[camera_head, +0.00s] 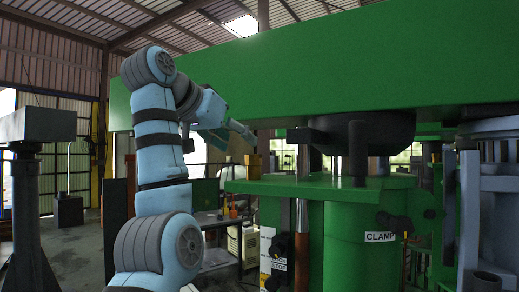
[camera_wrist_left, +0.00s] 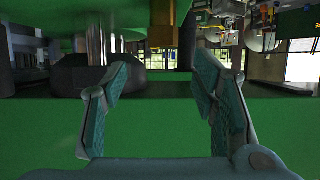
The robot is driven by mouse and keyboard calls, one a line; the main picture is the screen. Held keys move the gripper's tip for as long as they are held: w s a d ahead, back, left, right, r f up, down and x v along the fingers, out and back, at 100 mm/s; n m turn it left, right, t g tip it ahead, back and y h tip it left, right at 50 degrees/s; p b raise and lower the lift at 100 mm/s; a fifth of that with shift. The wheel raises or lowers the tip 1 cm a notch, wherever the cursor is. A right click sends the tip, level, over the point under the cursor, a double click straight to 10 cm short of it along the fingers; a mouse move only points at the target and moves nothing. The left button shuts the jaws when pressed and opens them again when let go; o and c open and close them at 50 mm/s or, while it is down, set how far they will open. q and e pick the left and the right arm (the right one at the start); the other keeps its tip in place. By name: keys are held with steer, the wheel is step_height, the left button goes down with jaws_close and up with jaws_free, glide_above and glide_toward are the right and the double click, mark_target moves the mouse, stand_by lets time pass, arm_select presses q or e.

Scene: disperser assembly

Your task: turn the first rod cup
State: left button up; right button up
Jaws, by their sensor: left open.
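My left gripper (camera_head: 236,127) is raised beside the green machine, just under its big beam, with the fingers pointing right. In the wrist view the gripper (camera_wrist_left: 163,68) is open, with nothing between its fingers. A metal rod (camera_head: 303,160) stands on the machine's platform and meets a dark block (camera_head: 303,136) at its upper end. I cannot tell for sure whether this block is the rod cup. The gripper is to the left of it and apart from it. In the wrist view, the rod (camera_wrist_left: 97,38) shows at upper left, beyond the left finger. My right gripper is not in view.
The green beam (camera_head: 320,65) runs overhead, close to the gripper. A wide black round part (camera_head: 365,128) hangs beneath it. The green platform (camera_head: 260,187) lies below. A CLAMP label (camera_head: 380,237) and dark knobs are on the machine's front. Grey cylinders (camera_head: 490,200) stand at right.

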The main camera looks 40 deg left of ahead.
mark_target(255, 156)
arm_select(q)
steer(key=w+p, duration=0.1)
steer(key=p, duration=0.2)
steer(key=w+a+p, duration=0.1)
steer(key=w+p, duration=0.1)
steer(key=p, duration=0.2)
steer(key=shift+w+f, duration=0.15)
steer(key=shift+f, duration=0.05)
steer(key=x, duration=0.3)
steer(key=f+x, duration=0.1)
steer(key=x, duration=0.3)
steer(key=shift+s+d+r, duration=0.1)
steer(key=shift+s+d, duration=0.05)
steer(key=shift+s, duration=0.05)
steer(key=shift+s+d, duration=0.1)
steer(key=shift+s, duration=0.05)
steer(key=shift+s, duration=0.1)
steer(key=c, duration=1.2)
